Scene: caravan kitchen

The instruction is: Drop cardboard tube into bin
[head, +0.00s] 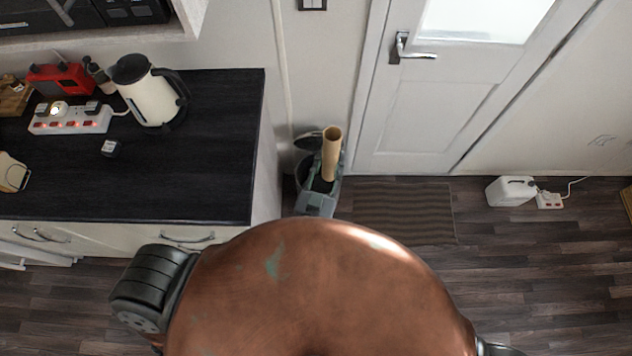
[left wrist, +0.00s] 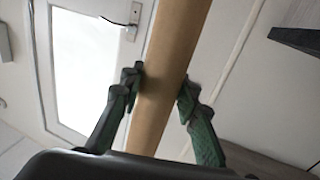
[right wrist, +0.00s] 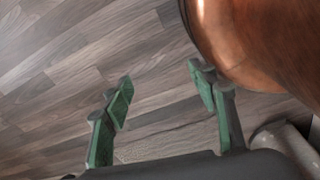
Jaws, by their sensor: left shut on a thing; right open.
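The cardboard tube (head: 331,152) is tan and stands nearly upright in the head view, between the counter's end and the door. My left gripper (head: 318,180) is shut on the tube, around its lower part. In the left wrist view the tube (left wrist: 168,75) runs between both fingers of the left gripper (left wrist: 160,88). The bin (head: 304,172) is dark and round, on the floor beside the counter, with its lid raised at the back. The tube is above or within its opening; I cannot tell how deep. My right gripper (right wrist: 160,90) is open and empty over the wooden floor.
The black counter (head: 215,150) at the left holds a kettle (head: 150,92) and a power strip (head: 70,120). A brown mat (head: 400,212) lies before the white door (head: 440,110). The floor right of the mat is mostly clear.

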